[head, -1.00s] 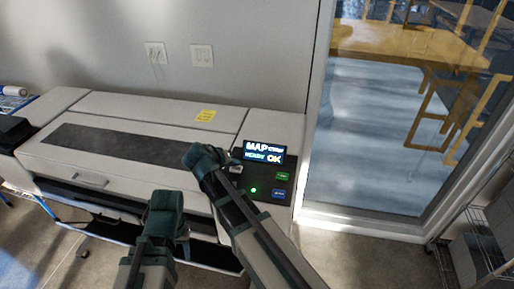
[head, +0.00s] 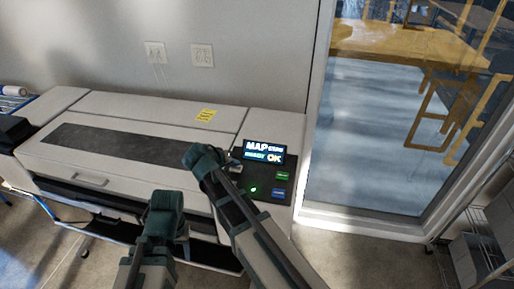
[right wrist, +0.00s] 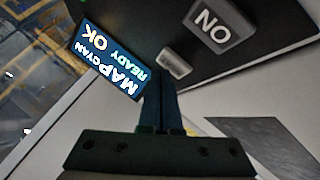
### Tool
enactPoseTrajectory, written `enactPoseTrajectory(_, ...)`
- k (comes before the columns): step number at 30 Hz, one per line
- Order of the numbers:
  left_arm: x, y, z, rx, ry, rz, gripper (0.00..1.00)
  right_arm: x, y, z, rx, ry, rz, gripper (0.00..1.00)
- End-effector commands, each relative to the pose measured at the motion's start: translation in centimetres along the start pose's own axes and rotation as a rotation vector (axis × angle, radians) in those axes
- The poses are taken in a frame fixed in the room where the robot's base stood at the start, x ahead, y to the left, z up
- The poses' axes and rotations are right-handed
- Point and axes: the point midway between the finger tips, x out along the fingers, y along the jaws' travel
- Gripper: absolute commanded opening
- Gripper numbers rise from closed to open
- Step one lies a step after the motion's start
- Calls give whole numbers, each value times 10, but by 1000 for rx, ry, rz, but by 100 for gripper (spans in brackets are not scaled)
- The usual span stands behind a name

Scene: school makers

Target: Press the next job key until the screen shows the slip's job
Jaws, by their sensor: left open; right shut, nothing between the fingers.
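The screen (head: 264,152) on the printer's control panel is lit and reads MAP, a smaller word and READY OK. In the right wrist view the screen (right wrist: 108,60) reads MAP CYAN READY OK, turned around. A yellow slip (head: 206,115) lies on the printer's top; its writing is too small to read. My right gripper (head: 226,160) is shut and empty at the panel's left edge. In the right wrist view its fingertips (right wrist: 164,78) point at a small grey key (right wrist: 174,64); I cannot tell whether they touch. My left gripper (head: 170,204) is open and empty, in front of the printer.
The panel also has a green key (head: 282,176), a blue key (head: 278,193) and a green light (head: 253,190). A larger lettered key (right wrist: 217,24) shows in the right wrist view. A glass door or window stands right of the printer.

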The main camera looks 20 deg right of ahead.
Motion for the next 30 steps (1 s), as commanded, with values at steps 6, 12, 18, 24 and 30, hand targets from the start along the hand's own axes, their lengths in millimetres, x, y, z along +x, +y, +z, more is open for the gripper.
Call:
enactPoseTrajectory(6, 7, 1, 0, 0, 0, 0, 50, 5, -3, 3, 0, 0, 0, 0)
enactPoseTrajectory(12, 6, 1, 0, 0, 0, 0, 50, 4, -3, 3, 0, 0, 0, 0)
enactPoseTrajectory(18, 7, 1, 0, 0, 0, 0, 50, 5, -4, 4, 0, 0, 0, 0)
enactPoseTrajectory(24, 6, 1, 0, 0, 0, 0, 50, 4, -3, 3, 0, 0, 0, 0)
enactPoseTrajectory(30, -2, 0, 0, 0, 0, 0, 50, -1, 1, -1, 0, 0, 0, 0)
